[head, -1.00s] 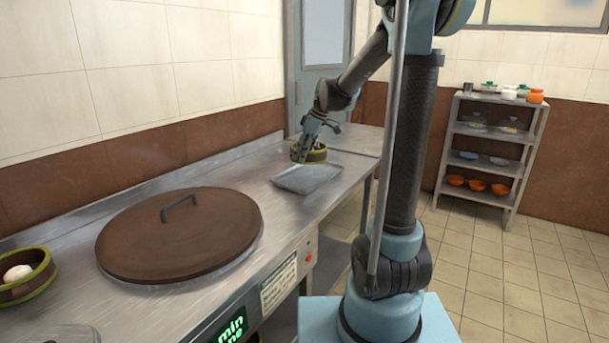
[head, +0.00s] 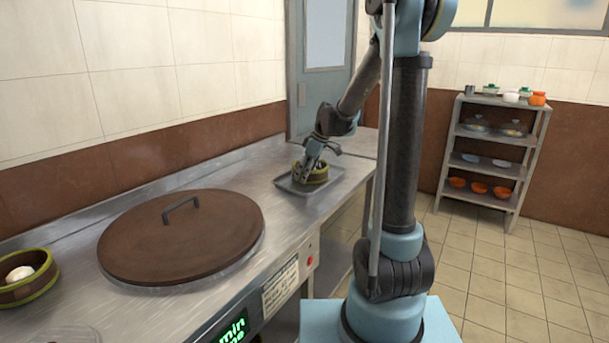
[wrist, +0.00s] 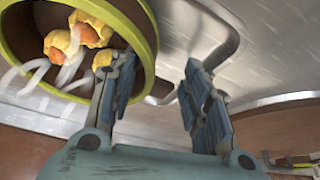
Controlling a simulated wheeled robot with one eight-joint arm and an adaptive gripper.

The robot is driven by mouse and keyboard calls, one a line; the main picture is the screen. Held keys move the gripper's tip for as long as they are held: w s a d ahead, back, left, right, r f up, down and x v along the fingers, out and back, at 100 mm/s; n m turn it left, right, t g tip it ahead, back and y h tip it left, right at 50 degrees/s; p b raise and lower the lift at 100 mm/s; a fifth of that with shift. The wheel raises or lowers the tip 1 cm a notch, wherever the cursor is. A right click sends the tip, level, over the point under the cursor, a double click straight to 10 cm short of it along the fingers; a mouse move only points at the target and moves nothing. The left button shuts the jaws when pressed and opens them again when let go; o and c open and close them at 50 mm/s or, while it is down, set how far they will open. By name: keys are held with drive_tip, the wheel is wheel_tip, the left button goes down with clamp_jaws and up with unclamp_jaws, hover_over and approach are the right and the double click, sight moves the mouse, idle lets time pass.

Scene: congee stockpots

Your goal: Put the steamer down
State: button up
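The round steamer (head: 317,178), brown with a green rim, sits on the metal tray (head: 291,186) on the counter in the head view. In the wrist view the steamer (wrist: 146,28) is at the upper left, holding yellow and orange dumplings and some whitish curved shapes. My gripper (head: 304,172) is at the steamer's near left side. In the wrist view my gripper (wrist: 160,88) has its fingers wide apart. The left finger overlaps the steamer's inside and the right finger is outside, with the rim between them and a clear gap.
A big brown lid (head: 180,238) with a handle covers a pot in the counter. Another steamer (head: 28,285) with a white bun stands at the left edge. A shelf rack (head: 490,150) with bowls stands at the right. The counter (head: 240,180) is bare between lid and tray.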

idle(0.3)
drive_tip(key=v, duration=1)
drive_tip(key=s+d+m, duration=0.3)
drive_tip(key=s+d, duration=0.1)
drive_tip(key=s, duration=0.4)
drive_tip(key=s+d+f+m+h, duration=0.1)
drive_tip(key=s+d+f+m, duration=0.2)
drive_tip(key=s, duration=0.5)
drive_tip(key=s+d+f+m+h, duration=0.1)
drive_tip(key=s+d+f+m, duration=0.3)
drive_tip(key=s+f, duration=0.2)
drive_tip(key=s+d+f+m+h, duration=0.2)
drive_tip(key=s+f, duration=0.3)
drive_tip(key=s, duration=0.6)
drive_tip(key=shift+d+m+t, duration=0.3)
drive_tip(key=shift+d+m, duration=0.5)
drive_tip(key=shift+w, duration=0.1)
